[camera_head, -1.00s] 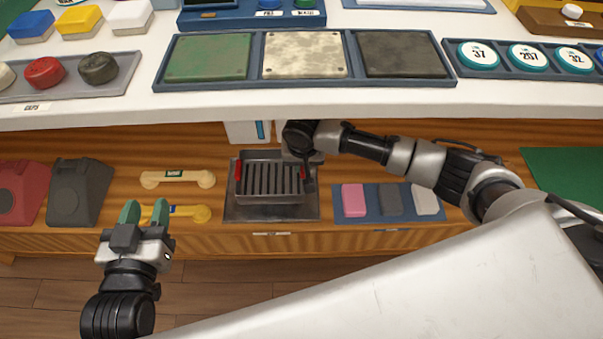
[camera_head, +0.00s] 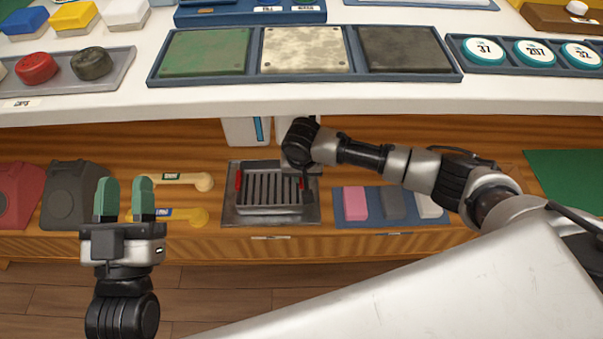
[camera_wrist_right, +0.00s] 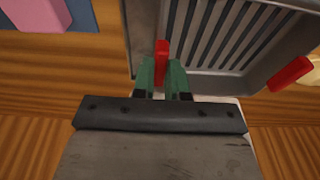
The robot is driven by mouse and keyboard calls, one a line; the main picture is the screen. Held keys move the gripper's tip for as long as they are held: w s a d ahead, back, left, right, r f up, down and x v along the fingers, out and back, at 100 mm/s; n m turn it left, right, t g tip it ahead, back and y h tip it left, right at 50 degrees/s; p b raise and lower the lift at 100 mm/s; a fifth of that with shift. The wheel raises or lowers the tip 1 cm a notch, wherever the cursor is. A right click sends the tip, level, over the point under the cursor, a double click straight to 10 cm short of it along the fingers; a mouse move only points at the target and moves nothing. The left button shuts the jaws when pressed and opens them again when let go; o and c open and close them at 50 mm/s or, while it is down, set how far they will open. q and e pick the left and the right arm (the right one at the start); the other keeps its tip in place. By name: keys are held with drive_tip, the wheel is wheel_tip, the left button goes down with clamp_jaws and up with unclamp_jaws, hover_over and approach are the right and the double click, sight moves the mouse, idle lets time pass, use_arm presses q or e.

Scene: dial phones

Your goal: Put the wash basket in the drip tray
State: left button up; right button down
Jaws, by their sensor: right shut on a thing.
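The wash basket (camera_head: 270,208) is a grey slatted metal basket with a red handle at each end. In the head view it is within the outline of the drip tray (camera_head: 229,215), a flat dark metal tray on the lower shelf. It looks level and low; I cannot tell whether it touches the tray floor. My right gripper (camera_wrist_right: 165,78) is shut on the near red handle in the right wrist view, where the basket (camera_wrist_right: 146,40) shows too. In the head view my wrist partly hides that handle. My left gripper (camera_head: 124,198) is open and empty, left of the tray.
A blue mat (camera_head: 372,215) with pink, grey and white blocks lies to the right. The white counter (camera_head: 300,102) overhangs the shelf from above.

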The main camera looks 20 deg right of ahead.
drive_tip(key=c, duration=1.1)
unclamp_jaws()
drive_tip(key=shift+c, duration=0.2)
drive_tip(key=shift+r, duration=0.1)
